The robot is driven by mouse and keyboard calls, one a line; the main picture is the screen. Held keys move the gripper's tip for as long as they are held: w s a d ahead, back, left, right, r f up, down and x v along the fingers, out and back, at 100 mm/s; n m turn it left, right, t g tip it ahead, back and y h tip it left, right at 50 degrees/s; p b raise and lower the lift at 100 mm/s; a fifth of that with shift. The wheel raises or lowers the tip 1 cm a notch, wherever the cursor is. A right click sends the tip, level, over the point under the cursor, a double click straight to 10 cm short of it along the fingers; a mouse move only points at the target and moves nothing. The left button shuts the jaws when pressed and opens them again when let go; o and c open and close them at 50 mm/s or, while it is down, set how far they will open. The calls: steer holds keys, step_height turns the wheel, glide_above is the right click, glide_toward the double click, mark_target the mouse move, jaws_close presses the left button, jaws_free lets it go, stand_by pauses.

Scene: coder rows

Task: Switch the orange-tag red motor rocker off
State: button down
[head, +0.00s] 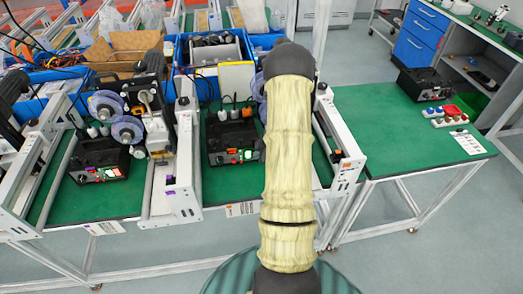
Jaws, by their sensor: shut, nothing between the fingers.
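A black control box (232,140) sits on the green bench behind and left of my arm. Its front carries a small orange tag (221,157) and, to the right, a small lit patch of green, white and red switches (248,155). The red rocker is too small to tell its position. A similar black box (98,162) with red and green lit parts stands further left. My pale, sleeved arm rises through the middle of the picture and bends away at a dark joint. My gripper is hidden behind it.
White metal frames (188,150) and (338,135) flank the middle box. Blue bins (185,88) stand behind it. The right green bench (400,140) holds another black box (424,84) and a strip of colored buttons (450,115); much of its surface is clear.

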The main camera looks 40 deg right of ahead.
steer(key=shift+r+p, duration=0.8)
steer(key=shift+p, duration=0.05)
steer(key=shift+s+a+b, duration=0.3)
steer(key=shift+s+a, duration=0.05)
steer(key=shift+s, duration=0.05)
steer(key=v, duration=1.1)
steer(key=shift+a+r, duration=0.15)
steer(key=shift+r, duration=0.05)
steer(key=shift+s, duration=0.2)
steer(key=shift+w, duration=0.1)
